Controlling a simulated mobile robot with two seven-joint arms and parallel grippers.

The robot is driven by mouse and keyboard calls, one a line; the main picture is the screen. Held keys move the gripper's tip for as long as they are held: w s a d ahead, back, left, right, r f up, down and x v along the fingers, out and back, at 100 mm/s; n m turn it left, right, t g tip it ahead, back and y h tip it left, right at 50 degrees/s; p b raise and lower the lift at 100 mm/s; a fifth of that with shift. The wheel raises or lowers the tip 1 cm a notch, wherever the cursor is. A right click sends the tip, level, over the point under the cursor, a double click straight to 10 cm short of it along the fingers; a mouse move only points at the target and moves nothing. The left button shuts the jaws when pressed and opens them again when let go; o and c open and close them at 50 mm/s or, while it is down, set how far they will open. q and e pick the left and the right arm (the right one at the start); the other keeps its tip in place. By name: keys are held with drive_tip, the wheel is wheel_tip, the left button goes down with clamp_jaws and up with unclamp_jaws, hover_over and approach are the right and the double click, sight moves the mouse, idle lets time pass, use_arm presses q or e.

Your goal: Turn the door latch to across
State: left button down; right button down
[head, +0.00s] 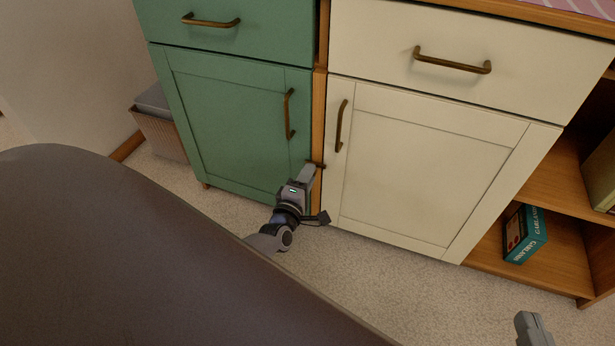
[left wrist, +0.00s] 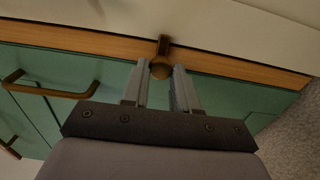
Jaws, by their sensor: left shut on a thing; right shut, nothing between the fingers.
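The door latch (head: 319,164) is a small dark bronze piece on the wooden post (head: 318,120) between the green door (head: 240,130) and the cream door (head: 425,165). In the left wrist view the latch (left wrist: 164,42) has a round knob and a short bar that appears to lie across the wooden strip. My left gripper (head: 311,171) is at the latch, low on the post. In the left wrist view its fingers (left wrist: 161,69) are on either side of the knob, shut on it. My right gripper (head: 531,322) shows only partly at the bottom right, shut and apart from the cabinet.
Both doors look closed. Bronze handles stand out on the green door (head: 290,114) and cream door (head: 340,126), near the post. An open shelf with a teal box (head: 525,234) is at the right. A ribbed bin (head: 160,135) stands left. Carpet in front is clear.

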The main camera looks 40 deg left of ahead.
idle(0.4)
use_arm(q)
drive_tip(key=c, duration=0.9)
unclamp_jaws()
drive_tip(key=shift+s, duration=0.15)
